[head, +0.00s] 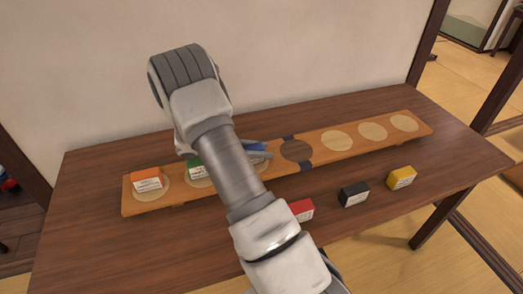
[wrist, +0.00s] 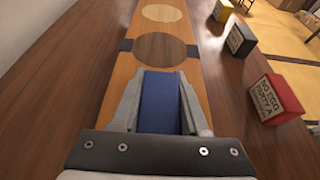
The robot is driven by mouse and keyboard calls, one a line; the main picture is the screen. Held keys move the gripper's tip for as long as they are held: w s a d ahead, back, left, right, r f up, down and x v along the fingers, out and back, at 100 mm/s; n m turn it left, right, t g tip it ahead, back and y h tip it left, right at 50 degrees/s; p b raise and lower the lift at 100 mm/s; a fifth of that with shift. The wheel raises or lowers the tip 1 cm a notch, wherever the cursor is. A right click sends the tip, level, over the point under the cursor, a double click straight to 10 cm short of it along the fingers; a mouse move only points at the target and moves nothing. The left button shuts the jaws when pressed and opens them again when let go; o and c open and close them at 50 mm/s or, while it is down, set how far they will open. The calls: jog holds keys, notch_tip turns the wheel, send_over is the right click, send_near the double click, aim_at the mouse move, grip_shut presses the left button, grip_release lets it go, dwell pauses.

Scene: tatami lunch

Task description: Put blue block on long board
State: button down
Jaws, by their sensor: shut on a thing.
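The long board (head: 225,186) is a light wooden plank with a row of round discs, lying along the table. The blue block (head: 257,148) is at the board's middle-left, mostly hidden behind my arm in the head view. In the wrist view the blue block (wrist: 159,103) is between the two fingers of my gripper (wrist: 160,105), which is shut on it. The block is over the board, just short of the dark disc (wrist: 159,50). I cannot tell whether it touches the board. An orange block (head: 147,180) and a green block (head: 193,168) stand on the board's left discs.
A red block (head: 302,210), a black block (head: 354,194) and a yellow block (head: 402,178) stand on the table (head: 400,225) in front of the board. The dark disc and the pale discs (head: 373,131) to its right are bare. A wall rises behind the table.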

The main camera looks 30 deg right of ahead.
jog(key=shift+f, duration=0.15)
jog(key=shift+c, duration=2.1)
grip_release()
